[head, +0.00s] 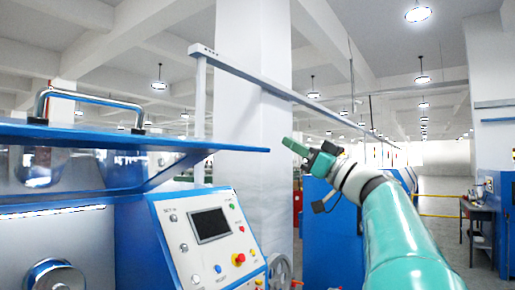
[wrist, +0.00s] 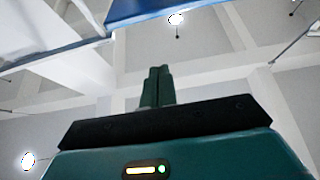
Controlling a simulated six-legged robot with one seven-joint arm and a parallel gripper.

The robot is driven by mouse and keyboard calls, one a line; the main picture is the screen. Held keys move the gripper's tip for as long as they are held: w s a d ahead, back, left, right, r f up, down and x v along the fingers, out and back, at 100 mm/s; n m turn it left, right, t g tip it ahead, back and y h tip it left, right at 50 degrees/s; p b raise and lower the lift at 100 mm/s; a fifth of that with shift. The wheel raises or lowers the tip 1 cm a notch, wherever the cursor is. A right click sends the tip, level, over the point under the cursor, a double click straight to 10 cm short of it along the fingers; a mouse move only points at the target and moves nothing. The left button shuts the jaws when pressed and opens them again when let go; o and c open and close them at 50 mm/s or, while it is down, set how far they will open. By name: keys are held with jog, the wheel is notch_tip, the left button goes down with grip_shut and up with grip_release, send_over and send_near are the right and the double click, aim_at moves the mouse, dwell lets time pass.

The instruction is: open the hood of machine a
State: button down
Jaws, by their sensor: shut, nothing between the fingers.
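The blue hood (head: 120,138) of the machine is at the left in the head view, a flat panel with a metal handle (head: 88,97) on its top. It is raised at a slant above the machine body, with a gap below its edge. A blue panel edge (wrist: 165,8) shows at the top of the wrist view, probably the hood. My gripper (head: 285,142) is to the right of the hood's right tip, apart from it and pointing left. In the wrist view my gripper (wrist: 158,70) has its fingers together, with nothing between them.
A control panel (head: 208,240) with a screen and buttons sits below the hood. A handwheel (head: 281,270) is beside it. A white column (head: 250,100) and a long overhead rail (head: 290,92) stand behind. Another blue machine (head: 330,225) is behind my arm, and a table (head: 480,208) is at right.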

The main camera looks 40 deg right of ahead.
jog(key=w+a, duration=0.3)
jog(key=w, duration=0.5)
jog(key=shift+w+r, duration=0.3)
jog(key=shift+w, duration=0.1)
notch_tip(320, 180, down, 17)
jog(key=s, duration=0.2)
jog(key=shift+d, duration=0.35)
jog(key=shift+r, duration=0.1)
